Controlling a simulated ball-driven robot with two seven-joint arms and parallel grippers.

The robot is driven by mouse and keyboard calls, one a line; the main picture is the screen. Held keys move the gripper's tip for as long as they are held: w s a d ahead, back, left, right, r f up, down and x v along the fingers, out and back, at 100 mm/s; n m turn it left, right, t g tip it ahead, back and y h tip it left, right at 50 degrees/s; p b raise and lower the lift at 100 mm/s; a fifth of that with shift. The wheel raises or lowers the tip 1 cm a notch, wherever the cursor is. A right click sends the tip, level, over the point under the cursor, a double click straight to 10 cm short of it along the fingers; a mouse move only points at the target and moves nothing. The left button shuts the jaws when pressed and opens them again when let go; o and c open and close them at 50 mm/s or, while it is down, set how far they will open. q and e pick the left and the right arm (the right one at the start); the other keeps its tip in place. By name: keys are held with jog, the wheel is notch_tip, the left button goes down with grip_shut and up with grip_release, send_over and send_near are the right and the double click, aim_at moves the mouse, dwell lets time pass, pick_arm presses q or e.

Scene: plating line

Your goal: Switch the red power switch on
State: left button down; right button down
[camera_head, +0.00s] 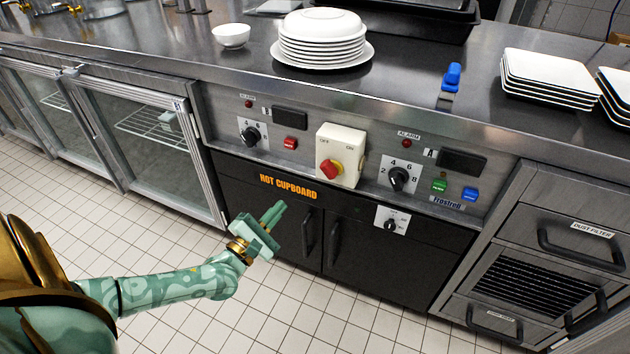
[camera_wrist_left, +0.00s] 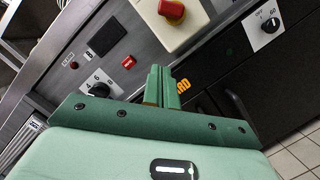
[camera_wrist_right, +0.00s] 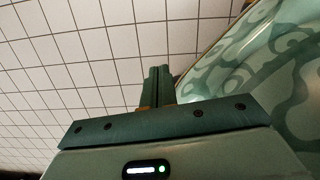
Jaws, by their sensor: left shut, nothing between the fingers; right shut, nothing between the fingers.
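The red power switch (camera_head: 330,169) is a red rotary knob on a cream box (camera_head: 350,143) on the counter's front panel, with OFF and ON printed above it. It also shows at the top of the left wrist view (camera_wrist_left: 172,10). My left gripper (camera_head: 279,207) is shut and empty, in front of the hot cupboard doors, below and to the left of the knob and apart from it. My right gripper (camera_wrist_right: 160,72) shows only in its own wrist view, shut and empty, with floor tiles behind it.
Black dials (camera_head: 250,134) and (camera_head: 399,178) flank the switch box on the panel. White plates (camera_head: 320,50) are stacked on the counter above, with a bowl (camera_head: 231,36) beside them. Door handles (camera_head: 307,235) stick out below. The tiled floor in front is clear.

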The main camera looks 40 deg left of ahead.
aim_at(331, 170)
pick_arm(q)
jog(key=shift+w+f, duration=0.1)
dwell(0.3)
